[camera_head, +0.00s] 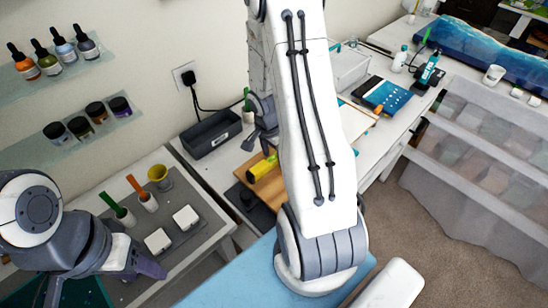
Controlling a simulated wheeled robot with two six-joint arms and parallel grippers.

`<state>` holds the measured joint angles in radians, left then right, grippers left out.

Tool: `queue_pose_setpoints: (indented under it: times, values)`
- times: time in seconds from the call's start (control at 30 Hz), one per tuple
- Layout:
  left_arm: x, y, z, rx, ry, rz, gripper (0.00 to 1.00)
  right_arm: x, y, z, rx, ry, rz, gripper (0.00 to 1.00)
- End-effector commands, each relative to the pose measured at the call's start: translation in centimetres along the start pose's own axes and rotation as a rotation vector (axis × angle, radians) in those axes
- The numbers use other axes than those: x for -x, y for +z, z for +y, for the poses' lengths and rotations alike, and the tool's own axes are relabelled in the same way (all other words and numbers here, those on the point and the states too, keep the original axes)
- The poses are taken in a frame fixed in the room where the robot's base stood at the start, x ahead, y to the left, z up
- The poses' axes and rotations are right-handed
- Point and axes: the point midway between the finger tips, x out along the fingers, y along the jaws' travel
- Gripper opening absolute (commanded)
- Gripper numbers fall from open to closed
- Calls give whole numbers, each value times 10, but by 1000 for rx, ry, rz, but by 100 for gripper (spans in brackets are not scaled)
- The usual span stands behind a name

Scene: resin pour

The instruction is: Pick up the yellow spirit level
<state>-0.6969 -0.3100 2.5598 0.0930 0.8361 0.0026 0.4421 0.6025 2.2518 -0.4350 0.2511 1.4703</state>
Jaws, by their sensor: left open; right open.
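A yellow object (262,168) with a dark end lies on a wooden board (268,189) at the middle of the view. My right arm hides part of it, so I cannot tell for sure whether it is the spirit level. My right gripper (260,143) shows behind my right arm, just above the yellow object in the picture; it is open, and no object shows in its jaws. My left gripper (103,279) is at the lower left, open and empty, in front of the grey mat, far from the yellow object.
The grey mat (190,188) holds a yellow cup (160,177), two white blocks and two small pots with coloured sticks. A black bin (211,133) stands by the wall. Bottles stand on glass shelves (60,82). A tablet (388,97) lies on the right bench.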

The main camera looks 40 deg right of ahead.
Motion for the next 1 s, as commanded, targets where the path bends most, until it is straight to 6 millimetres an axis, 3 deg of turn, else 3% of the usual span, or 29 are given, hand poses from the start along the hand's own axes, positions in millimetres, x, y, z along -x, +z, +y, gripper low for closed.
queue_pose_setpoints:
  times: [0.27,0.4,0.47,0.8,1.0]
  values:
    - [0,0,0,0,0,0,50,-3,0,-1,-1,-2,1,71]
    - [0,0,0,0,0,0,50,-3,0,-1,-1,-2,1,17]
    - [0,0,0,0,0,0,50,-3,0,-1,-1,-2,1,0]
    - [0,0,0,0,0,0,50,-2,-1,-1,0,-3,2,0]
    - [0,0,0,0,0,0,50,13,-3,-1,-2,-5,3,0]
